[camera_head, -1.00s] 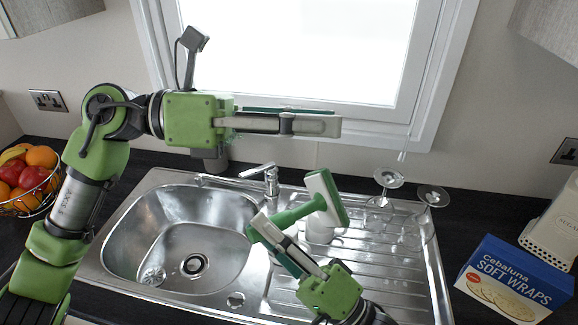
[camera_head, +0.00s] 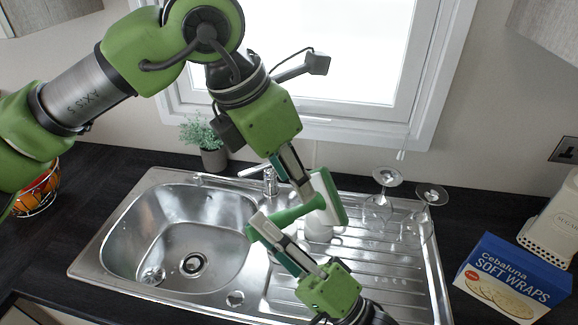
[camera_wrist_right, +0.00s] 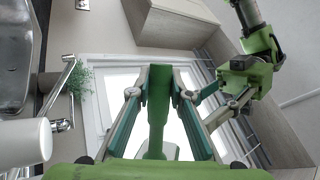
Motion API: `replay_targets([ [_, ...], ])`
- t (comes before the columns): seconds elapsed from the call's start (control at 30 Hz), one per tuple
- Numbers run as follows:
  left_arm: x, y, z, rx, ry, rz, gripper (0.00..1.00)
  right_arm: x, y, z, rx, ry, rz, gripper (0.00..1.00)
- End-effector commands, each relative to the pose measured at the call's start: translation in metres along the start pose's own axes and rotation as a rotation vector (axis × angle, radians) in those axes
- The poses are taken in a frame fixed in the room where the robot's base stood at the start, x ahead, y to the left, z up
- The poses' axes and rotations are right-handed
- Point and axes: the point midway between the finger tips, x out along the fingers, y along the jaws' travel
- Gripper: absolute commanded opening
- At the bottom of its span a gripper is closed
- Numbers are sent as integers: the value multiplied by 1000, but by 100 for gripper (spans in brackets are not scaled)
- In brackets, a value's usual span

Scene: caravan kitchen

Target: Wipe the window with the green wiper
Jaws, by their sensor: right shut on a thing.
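The green wiper (camera_head: 283,217) has a green handle and a green-and-white head, above the draining board in the head view. My right gripper (camera_head: 268,238) is shut on its handle. The wiper also shows between the right fingers in the right wrist view (camera_wrist_right: 157,105). My left gripper (camera_head: 304,180) comes down from above, beside the wiper head. Its fingers look spread apart in the right wrist view (camera_wrist_right: 207,106); whether they touch the wiper is unclear. The bright window (camera_head: 355,60) in its white frame stands behind, partly hidden by my left arm.
The steel sink (camera_head: 150,225) lies at left with a tap (camera_head: 269,180). Upturned glasses (camera_head: 425,200) and a white mug (camera_head: 318,230) stand on the draining board. A plant (camera_head: 205,140) is behind; a blue wraps box (camera_head: 512,280) and fruit basket (camera_head: 38,195) flank the sink.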

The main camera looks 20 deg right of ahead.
Motion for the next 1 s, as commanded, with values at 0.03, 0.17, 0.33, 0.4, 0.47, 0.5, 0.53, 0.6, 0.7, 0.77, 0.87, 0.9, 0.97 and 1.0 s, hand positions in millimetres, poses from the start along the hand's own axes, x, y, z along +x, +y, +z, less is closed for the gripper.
replay_targets([
  [0.03,10,-1,0,1,2,-3,34,0,0,0,-1,0,-1,0],
  [0.17,36,-2,0,1,1,-5,34,0,0,0,-1,0,-1,0],
  [0.33,67,-2,0,2,-2,-5,34,0,0,0,-1,0,-1,0],
  [0.4,77,-2,0,2,0,-5,34,0,0,0,-1,0,-1,0],
  [0.47,84,-2,1,2,-2,-4,34,0,0,0,-1,0,-1,0],
  [0.5,88,-2,1,3,-3,-5,34,0,0,0,-1,0,-1,0],
  [0.53,91,-2,1,3,-2,-5,34,0,0,0,-1,0,-1,0],
  [0.6,95,-1,1,2,-2,-4,34,0,0,0,-1,0,-1,0],
  [0.7,98,-1,1,3,-3,-3,34,0,0,0,-1,0,-1,0],
  [0.77,99,-1,1,3,-3,-3,34,0,0,0,-1,0,-1,0],
  [0.87,99,-1,1,3,-3,-3,34,0,0,0,-1,0,-1,0],
  [0.9,99,-1,1,3,-3,-3,34,0,0,0,-1,0,-1,0],
  [0.97,99,-1,1,3,-3,-3,32,0,0,0,-1,0,-1,0],
  [1.0,99,-1,1,3,-3,-3,21,0,0,0,-1,0,-1,0],
])
